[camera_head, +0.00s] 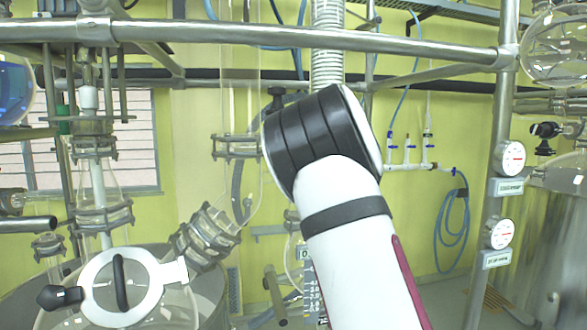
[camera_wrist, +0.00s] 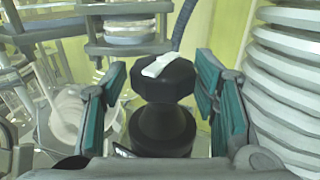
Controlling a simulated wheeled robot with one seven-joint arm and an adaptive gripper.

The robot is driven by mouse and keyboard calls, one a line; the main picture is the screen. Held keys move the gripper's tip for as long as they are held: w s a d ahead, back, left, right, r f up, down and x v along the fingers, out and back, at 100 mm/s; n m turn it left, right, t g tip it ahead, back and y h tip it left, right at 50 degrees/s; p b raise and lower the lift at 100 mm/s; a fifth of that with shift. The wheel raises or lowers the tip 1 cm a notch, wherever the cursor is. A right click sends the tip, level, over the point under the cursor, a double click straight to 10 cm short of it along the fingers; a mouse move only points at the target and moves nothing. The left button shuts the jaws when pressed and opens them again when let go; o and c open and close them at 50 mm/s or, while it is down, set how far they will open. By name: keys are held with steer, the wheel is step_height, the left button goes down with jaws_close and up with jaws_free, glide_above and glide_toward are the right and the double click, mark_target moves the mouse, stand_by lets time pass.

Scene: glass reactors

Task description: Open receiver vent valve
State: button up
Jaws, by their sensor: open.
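A black valve knob (camera_wrist: 164,80) with a white pointer bar on top shows in the middle of the wrist view. It sits on a black rounded body (camera_wrist: 162,128). My gripper (camera_wrist: 158,90) is open, with one teal-padded finger to the left of the knob and one to the right. Gaps show between the knob and both pads, so it is not gripped. The white bar lies slanted, its right end farther away.
A white ribbed hose (camera_wrist: 285,90) runs close to the right finger, and in the head view it rises behind my arm (camera_head: 327,55). A clamped flange (camera_wrist: 125,22) is beyond the knob. A steel rail (camera_head: 300,38) crosses above. Two gauges (camera_head: 510,158) (camera_head: 499,233) are mounted at right.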

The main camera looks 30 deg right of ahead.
steer(key=shift+d+f+m+h, duration=0.2)
steer(key=shift+m+h, duration=0.2)
steer(key=shift+h, duration=0.2)
steer(key=m+h, duration=0.2)
steer(key=h, duration=0.1)
steer(key=m+h, duration=0.2)
steer(key=h, duration=0.1)
steer(key=shift+a+r, duration=0.1)
steer(key=shift+a, duration=0.05)
steer(key=m+g+h, duration=0.1)
steer(key=h, duration=0.1)
steer(key=m+h, duration=0.2)
steer(key=h, duration=0.1)
steer(key=shift+g, duration=0.4)
steer(key=shift+m+g+h, duration=1.6)
steer(key=shift+m+h, duration=0.2)
steer(key=shift+h, duration=0.3)
steer(key=shift+w+m+g+h+b, duration=0.1)
steer(key=shift+m+g+h+b, duration=0.4)
steer(key=shift+m+g+h, duration=0.85)
steer(key=shift+g, duration=0.45)
